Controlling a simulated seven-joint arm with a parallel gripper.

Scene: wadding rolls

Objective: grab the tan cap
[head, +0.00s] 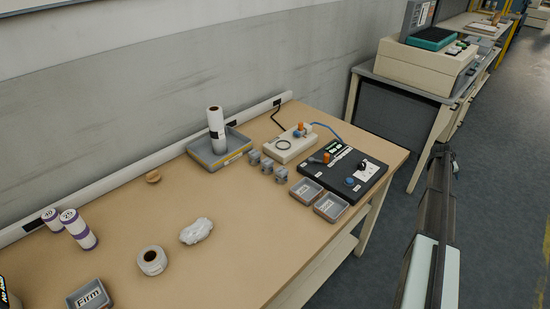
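The tan cap (152,176) is a small, round, wood-coloured piece lying on the tan worktable (215,265), left of the middle and near the back wall. Nothing touches it, and the tabletop around it is bare. My gripper is not seen in the head view, so its place relative to the cap cannot be told.
A grey tray (236,149) with an upright white roll (216,129) stands behind and right. A white roll (152,260) and a crumpled white wad (196,231) lie in front. Grey cubes (267,166) and a black panel (357,172) sit right.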

